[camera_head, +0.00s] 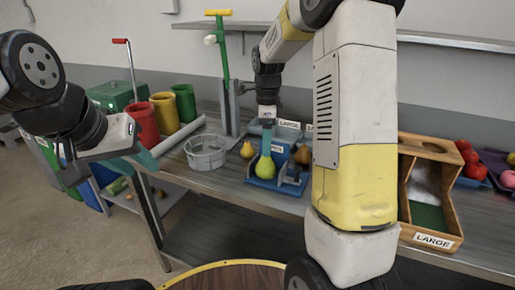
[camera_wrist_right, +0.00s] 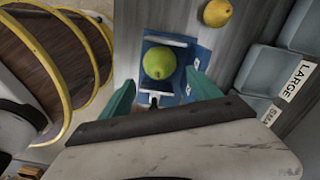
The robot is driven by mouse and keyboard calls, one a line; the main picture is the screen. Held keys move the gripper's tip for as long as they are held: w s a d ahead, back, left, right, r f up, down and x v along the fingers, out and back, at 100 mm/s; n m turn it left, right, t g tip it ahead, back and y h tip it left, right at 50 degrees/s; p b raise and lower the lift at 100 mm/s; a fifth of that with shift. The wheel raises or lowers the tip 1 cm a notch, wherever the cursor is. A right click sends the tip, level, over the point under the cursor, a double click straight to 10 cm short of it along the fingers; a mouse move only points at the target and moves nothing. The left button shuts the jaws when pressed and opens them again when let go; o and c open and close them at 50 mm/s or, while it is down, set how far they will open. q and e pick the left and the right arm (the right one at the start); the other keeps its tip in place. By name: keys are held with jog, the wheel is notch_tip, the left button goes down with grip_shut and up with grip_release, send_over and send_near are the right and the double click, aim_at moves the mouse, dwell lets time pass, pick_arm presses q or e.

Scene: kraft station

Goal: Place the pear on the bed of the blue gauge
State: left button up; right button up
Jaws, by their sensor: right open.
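A yellow-green pear (camera_head: 265,167) rests on the blue gauge (camera_head: 258,182) on the workbench. In the right wrist view the pear (camera_wrist_right: 158,62) sits over the blue gauge's bed (camera_wrist_right: 196,86), with blue showing around it. My right gripper (camera_head: 267,138) is just above the pear. Its teal fingers (camera_wrist_right: 160,78) are spread apart in the wrist view, with the pear between and just beyond their tips. My left gripper (camera_head: 138,155) hangs at the left, away from the gauge; its finger opening is unclear.
A yellow pear (camera_head: 247,150) and a brownish pear (camera_head: 302,155) stand near the gauge. A grey basket (camera_head: 206,152), red, orange and green cups (camera_head: 164,112) are to the left. A wooden chute marked LARGE (camera_head: 432,240) is at the right. Grey bins (camera_wrist_right: 268,75) adjoin.

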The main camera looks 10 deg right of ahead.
jog(key=shift+r, duration=0.85)
jog(key=s+a+r+n+t+y, duration=0.1)
jog(key=s+r+n+t, duration=0.2)
jog(key=s+n, duration=0.7)
jog(key=s+r+n+t+y, duration=0.1)
jog(key=s+r+n+t, duration=0.2)
jog(key=s+r+n, duration=0.4)
jog(key=s+n, duration=0.3)
jog(key=s, duration=0.4)
jog(key=shift+s+a+n, duration=0.15)
jog(key=shift+a+n, duration=0.25)
jog(key=shift+c, duration=0.4)
